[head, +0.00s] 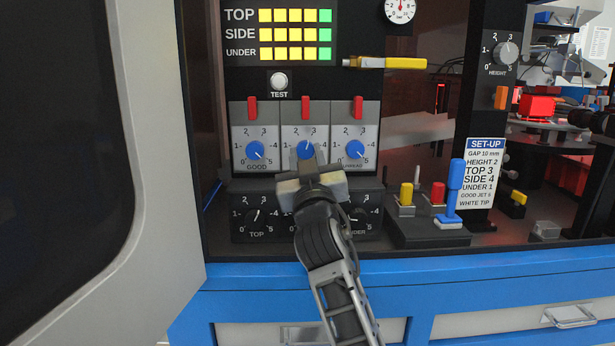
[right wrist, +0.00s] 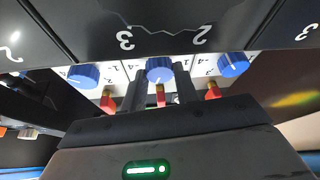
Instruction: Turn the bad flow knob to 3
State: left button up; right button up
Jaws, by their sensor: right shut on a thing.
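Three blue flow knobs sit in a row on pale panels. The middle one, the bad flow knob (head: 305,149), has its label hidden behind my gripper. Its white mark points up and slightly right, near the 3. My right gripper (head: 311,172) comes from below and is shut on this knob. In the right wrist view the knob (right wrist: 160,69) sits between the two dark fingers (right wrist: 160,92). The good knob (head: 255,150) is on the left with its mark toward lower right. The right-hand blue knob (head: 355,149) also points lower right. My left gripper is not in view.
Red levers (head: 252,107) stand above the knobs. Black top and under dials (head: 253,217) sit below, partly behind my arm. A set-up card (head: 485,172) reads Top 3, Side 4, Under 1. A blue lever (head: 455,186) and buttons stand right; an open grey door (head: 165,150) stands left.

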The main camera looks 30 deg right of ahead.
pick_arm(q)
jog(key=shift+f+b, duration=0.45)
jog(key=shift+b, duration=0.15)
pick_arm(e)
jog(key=shift+f+m+g+h, duration=0.25)
jog(key=shift+m+h, duration=0.25)
jog(key=shift+m, duration=0.5)
jog(key=shift+r, duration=0.1)
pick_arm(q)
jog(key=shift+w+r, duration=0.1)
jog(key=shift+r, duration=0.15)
pick_arm(e)
jog(key=shift+r, duration=0.1)
jog(key=o, duration=1)
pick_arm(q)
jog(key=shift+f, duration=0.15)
